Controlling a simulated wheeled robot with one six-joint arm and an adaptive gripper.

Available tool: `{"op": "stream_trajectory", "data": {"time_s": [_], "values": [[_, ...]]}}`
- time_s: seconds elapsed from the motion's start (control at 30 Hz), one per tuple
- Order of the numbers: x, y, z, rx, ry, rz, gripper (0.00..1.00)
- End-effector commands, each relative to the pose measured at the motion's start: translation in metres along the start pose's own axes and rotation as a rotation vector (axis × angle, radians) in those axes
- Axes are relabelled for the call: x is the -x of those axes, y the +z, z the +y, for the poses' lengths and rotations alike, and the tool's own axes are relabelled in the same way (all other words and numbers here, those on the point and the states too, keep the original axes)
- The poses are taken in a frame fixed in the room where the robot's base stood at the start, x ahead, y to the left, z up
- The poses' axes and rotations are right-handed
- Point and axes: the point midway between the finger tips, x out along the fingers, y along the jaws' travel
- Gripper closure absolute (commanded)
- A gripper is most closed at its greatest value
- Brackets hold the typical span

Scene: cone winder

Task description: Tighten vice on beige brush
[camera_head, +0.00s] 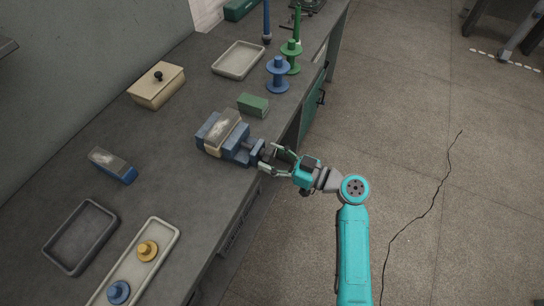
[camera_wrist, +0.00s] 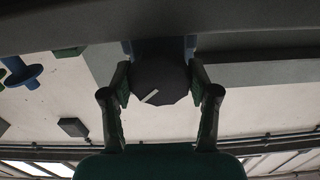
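The blue vice (camera_head: 240,150) stands at the bench's right edge. A beige brush (camera_head: 215,139) with a grey top sits between its jaws; from above I cannot tell how firmly it is pressed. The vice's dark round knob (camera_wrist: 160,84) carries a short white mark and points toward the floor side. My gripper (camera_head: 272,160) reaches it from the right. In the wrist view, the two fingers of my gripper (camera_wrist: 160,95) lie against opposite sides of the knob. The brush is hidden in the wrist view.
On the bench are a blue brush (camera_head: 113,166), a green block (camera_head: 253,105), a beige lidded box (camera_head: 157,86), a pale tray (camera_head: 217,71), a dark tray (camera_head: 55,262) and blue (camera_head: 278,73) and green (camera_head: 291,57) spools.

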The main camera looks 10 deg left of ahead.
Motion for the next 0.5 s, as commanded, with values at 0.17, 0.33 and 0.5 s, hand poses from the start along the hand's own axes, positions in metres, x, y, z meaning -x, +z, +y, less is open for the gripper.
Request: {"op": "stream_trajectory", "data": {"time_s": [0.17,0.33,0.5], "values": [[0.0,-0.0001,0.0,-0.03,0.0,0.0,0.75],[0.0,-0.0002,-0.0003,-0.171,0.0,0.0,0.75],[0.0,-0.0003,-0.0005,-0.325,0.0,0.0,0.75]]}}
